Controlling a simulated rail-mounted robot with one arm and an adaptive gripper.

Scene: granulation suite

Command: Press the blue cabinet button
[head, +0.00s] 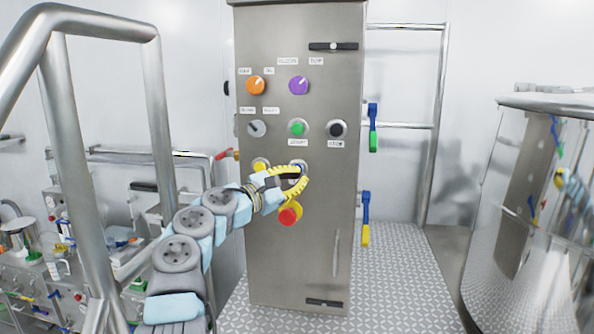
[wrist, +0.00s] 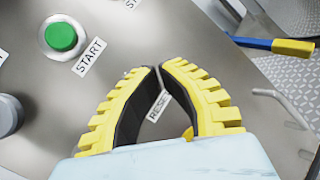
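The steel cabinet (head: 258,213) stands upright in the middle of the head view. Its blue button (head: 297,163) shows only as a small bluish patch in a pale ring, mostly hidden behind my gripper. My gripper (head: 304,176) has yellow ridged fingers and is at the cabinet front, over the lower button row. In the wrist view my gripper's fingertips (wrist: 159,68) come together with nothing held between them. A RESET label (wrist: 159,104) shows between the fingers. The blue button is hidden there behind the fingertips. I cannot tell whether the fingertips touch it.
The green START button (head: 297,128) sits above my gripper; it also shows in the wrist view (wrist: 61,37). A yellow button (head: 261,164) is to the left, and a red emergency stop (head: 290,215) just below. Blue-handled levers (head: 366,207) are on the right. A steel vessel (head: 520,200) stands far right.

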